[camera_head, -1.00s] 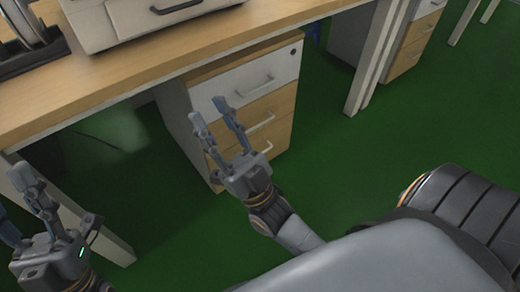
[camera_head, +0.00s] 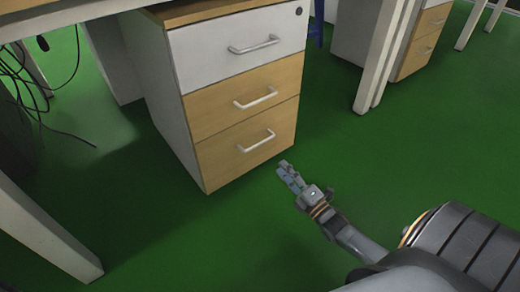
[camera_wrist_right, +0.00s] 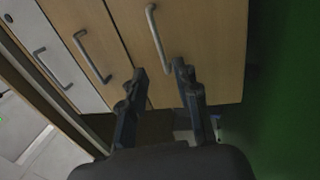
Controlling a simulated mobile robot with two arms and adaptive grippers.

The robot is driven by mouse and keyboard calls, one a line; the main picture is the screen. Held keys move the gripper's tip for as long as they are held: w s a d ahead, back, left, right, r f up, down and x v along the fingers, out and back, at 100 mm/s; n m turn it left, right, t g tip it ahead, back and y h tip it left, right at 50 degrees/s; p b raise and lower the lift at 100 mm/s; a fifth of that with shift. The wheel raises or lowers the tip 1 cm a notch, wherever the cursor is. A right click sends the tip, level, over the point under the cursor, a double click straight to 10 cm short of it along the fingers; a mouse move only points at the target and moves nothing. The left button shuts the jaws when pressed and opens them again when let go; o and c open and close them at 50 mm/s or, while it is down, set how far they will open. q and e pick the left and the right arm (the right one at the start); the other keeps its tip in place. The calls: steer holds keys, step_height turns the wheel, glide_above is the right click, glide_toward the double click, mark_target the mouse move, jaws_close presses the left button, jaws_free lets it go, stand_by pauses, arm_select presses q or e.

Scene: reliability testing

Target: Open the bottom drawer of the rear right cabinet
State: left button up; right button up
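The cabinet (camera_head: 165,85) under the desk has a white top drawer (camera_head: 240,45), a wood middle drawer (camera_head: 220,110) and a wood bottom drawer (camera_head: 225,165). All three look shut. The bottom drawer's pale bar handle (camera_head: 257,142) is clear in the head view. My right gripper (camera_head: 285,168) is low, just right of and below that handle in the picture. In the right wrist view, the fingers of my right gripper (camera_wrist_right: 160,68) are apart and empty. They point at the bottom drawer (camera_wrist_right: 205,40), with the lower end of its handle (camera_wrist_right: 155,35) seen between the tips; contact does not show.
The desk (camera_head: 75,12) spans above the cabinet. A white desk leg (camera_head: 40,235) stands at the lower left, and others (camera_head: 378,60) stand at the right. Black cables (camera_head: 30,85) hang at the left. Green floor (camera_head: 330,130) is clear in front and to the right.

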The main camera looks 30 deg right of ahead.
mark_target(260, 143)
steer(key=shift+b+x, duration=3.5)
steer(key=shift+x, duration=2.95)
steer(key=shift+a, duration=0.1)
jaws_close()
